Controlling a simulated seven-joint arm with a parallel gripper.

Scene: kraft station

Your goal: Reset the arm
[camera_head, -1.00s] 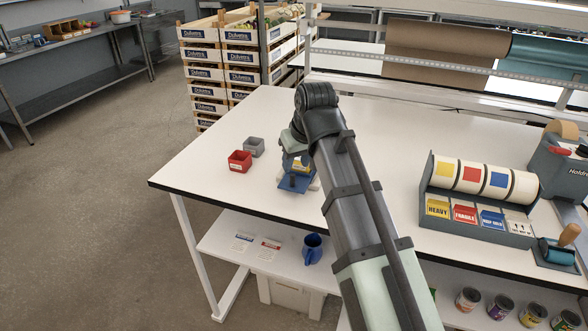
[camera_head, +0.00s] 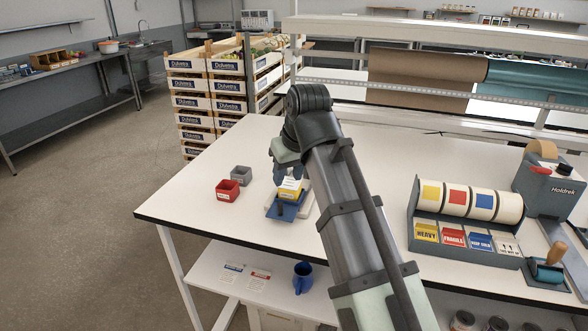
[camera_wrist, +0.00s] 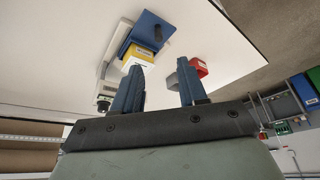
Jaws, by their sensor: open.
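My gripper (camera_wrist: 158,90) shows in the wrist view with its two blue fingers apart and nothing between them. In the head view the yellow and white block (camera_head: 290,188) sits at the blue holder (camera_head: 284,209), just below my wrist.
The red bin (camera_head: 228,190) and grey bin (camera_head: 241,175) stand left of my arm. A label dispenser (camera_head: 464,218), a tape machine (camera_head: 552,185) and a roller (camera_head: 548,270) occupy the right side. Stacked crates (camera_head: 212,95) stand behind the table. A blue mug (camera_head: 302,277) is on the lower shelf.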

